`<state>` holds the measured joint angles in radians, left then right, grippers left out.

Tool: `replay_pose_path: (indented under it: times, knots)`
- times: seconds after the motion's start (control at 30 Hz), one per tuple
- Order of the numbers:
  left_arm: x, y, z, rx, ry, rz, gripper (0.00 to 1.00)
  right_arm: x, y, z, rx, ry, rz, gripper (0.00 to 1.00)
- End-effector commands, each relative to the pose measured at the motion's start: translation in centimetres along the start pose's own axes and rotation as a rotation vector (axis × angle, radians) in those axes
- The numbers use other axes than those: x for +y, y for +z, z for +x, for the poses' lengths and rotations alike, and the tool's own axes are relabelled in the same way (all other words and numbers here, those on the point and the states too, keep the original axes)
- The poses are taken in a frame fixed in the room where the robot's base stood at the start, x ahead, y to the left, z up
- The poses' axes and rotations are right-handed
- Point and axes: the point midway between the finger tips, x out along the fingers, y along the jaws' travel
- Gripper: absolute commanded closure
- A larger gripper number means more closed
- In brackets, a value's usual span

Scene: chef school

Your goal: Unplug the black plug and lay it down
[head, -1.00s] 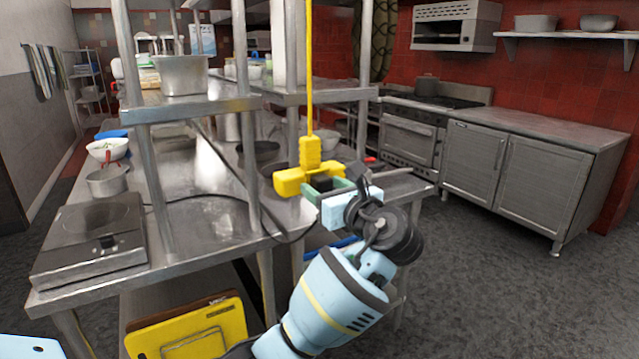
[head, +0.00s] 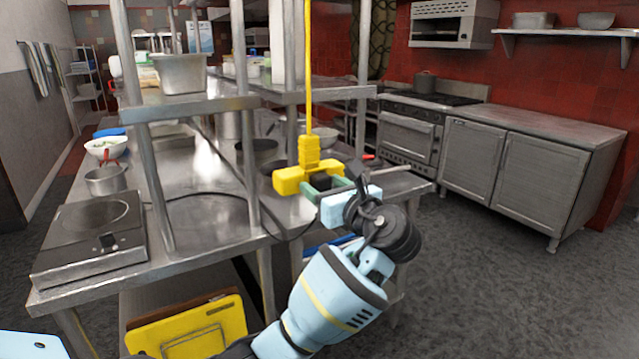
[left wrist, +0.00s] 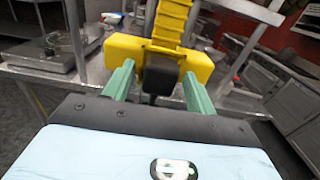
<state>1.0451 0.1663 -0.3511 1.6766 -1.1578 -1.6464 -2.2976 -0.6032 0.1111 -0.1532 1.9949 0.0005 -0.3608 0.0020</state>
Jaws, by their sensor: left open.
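A yellow socket box (head: 308,176) hangs on a yellow cord above the front end of the steel counter. It also fills the upper middle of the left wrist view (left wrist: 190,60). The black plug (left wrist: 160,80) sits against the face of the box that is toward my gripper; its prongs are hidden. My left gripper (head: 325,184) is open, with its green fingers on either side of the plug. In the left wrist view (left wrist: 158,74) a gap shows between each finger and the plug. My right gripper is not in view.
A steel hot plate (head: 90,235) and a small pot (head: 106,181) stand on the counter (head: 215,240) at left. A shelf post (head: 246,130) rises close left of the box. The floor at right is clear.

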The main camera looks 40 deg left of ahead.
Motion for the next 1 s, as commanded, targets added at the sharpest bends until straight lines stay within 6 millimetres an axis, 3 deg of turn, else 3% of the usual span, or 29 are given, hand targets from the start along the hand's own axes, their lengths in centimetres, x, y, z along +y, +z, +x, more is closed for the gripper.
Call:
replay_pose_path:
  times: [0.4, 1.0]
  knots:
    - [0.03, 0.12, -0.04, 0.000, 0.000, -0.002, 0.44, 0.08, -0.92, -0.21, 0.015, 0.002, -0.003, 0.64]
    - [0.00, -0.01, -0.03, 0.000, -0.001, -0.001, 0.44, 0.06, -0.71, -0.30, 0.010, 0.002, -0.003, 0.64]
